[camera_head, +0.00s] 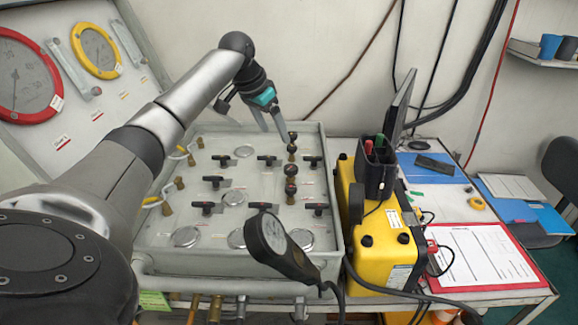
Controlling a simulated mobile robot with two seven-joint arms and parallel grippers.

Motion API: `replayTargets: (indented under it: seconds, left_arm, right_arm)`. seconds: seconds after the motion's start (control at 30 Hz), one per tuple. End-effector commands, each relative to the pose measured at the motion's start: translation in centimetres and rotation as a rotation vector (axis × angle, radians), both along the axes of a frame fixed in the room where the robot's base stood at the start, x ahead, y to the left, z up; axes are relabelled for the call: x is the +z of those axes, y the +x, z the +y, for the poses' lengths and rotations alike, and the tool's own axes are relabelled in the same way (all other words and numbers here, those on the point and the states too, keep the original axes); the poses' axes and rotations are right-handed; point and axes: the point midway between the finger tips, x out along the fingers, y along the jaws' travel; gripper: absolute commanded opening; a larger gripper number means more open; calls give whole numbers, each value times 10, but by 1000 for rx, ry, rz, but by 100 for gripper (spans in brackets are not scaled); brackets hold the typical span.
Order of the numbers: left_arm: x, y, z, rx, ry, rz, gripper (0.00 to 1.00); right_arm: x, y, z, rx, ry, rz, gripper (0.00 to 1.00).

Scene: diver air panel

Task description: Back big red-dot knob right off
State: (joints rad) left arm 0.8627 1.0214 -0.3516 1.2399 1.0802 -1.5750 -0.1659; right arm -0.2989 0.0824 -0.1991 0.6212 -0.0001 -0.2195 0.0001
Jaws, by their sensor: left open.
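The panel box (158,238) holds a column of dark round knobs on brass stems near its right side. The farthest knob (292,136) stands at the back, close to another knob (291,148); two more (290,170) stand nearer. Red dots on these round knobs are too small to make out. My left gripper (275,129) is open and points down at the back of the panel, its fingertips just left of the farthest knob. Contact cannot be told. Nothing shows between its fingers. My right gripper is out of view.
Several black T-handles (267,160) spread across the panel. A dark round-faced gauge (275,235) rises at the front edge. A yellow case (388,245) stands close on the right, with a black pen holder (376,170) on it. The raised gauge lid (95,125) is at left.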

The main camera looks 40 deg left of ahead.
Motion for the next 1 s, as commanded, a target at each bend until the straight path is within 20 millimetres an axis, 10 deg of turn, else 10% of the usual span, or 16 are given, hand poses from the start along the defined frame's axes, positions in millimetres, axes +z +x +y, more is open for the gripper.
replayTargets:
  seconds: [0.5, 1.0]
  left_arm:
    - [-88, 35, -3, -1, 1, 5, 83]
    - [-134, 54, -4, -4, 4, 3, 83]
  right_arm:
    - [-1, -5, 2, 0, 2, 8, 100]
    - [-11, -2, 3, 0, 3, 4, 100]
